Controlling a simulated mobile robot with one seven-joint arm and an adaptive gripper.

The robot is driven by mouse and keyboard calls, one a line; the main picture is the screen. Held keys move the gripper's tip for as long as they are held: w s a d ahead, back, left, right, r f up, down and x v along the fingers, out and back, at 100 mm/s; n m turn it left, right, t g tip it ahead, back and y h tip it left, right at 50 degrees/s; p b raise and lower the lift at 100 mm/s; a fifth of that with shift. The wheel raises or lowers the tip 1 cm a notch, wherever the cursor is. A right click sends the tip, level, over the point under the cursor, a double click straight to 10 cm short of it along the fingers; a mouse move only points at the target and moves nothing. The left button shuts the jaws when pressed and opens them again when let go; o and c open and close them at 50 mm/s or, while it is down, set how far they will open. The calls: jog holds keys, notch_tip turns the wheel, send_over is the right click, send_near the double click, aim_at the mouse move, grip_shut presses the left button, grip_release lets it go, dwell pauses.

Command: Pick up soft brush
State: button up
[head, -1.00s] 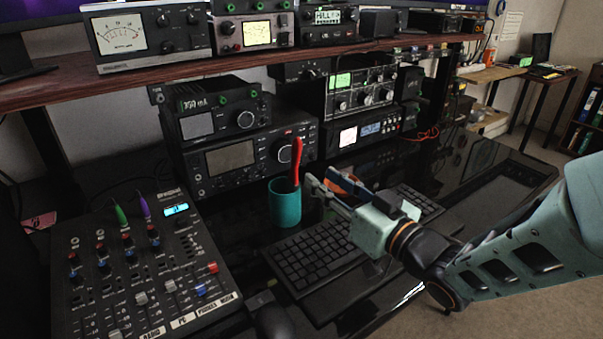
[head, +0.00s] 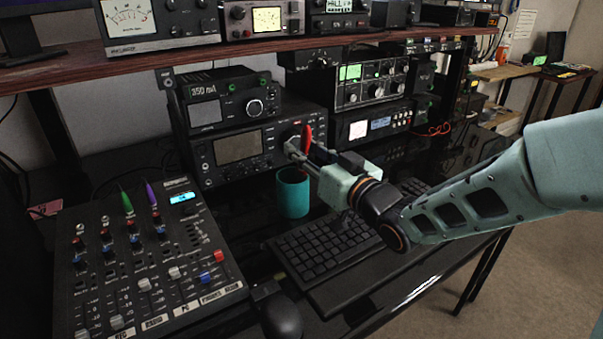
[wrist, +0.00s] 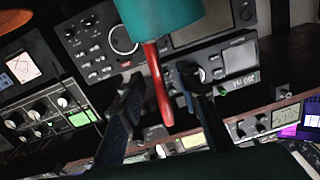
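A red handle (head: 306,139) stands upright in a teal cup (head: 293,195) on the black desk; I take it for the soft brush, and its lower end is hidden in the cup. My gripper (head: 303,151) is at the handle, above the cup rim. In the wrist view the picture is turned over, with the cup (wrist: 160,18) at the top and the red handle (wrist: 158,88) hanging down from it. There my gripper (wrist: 160,80) is open, its dark fingers on either side of the handle with gaps showing.
A keyboard (head: 330,245) lies in front of the cup, and a mixer panel (head: 140,265) with knobs fills the left. Radio units (head: 245,150) stand close behind the cup. A wooden shelf (head: 240,52) with more devices hangs above.

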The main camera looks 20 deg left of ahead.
grip_shut()
jog(key=shift+r, duration=0.15)
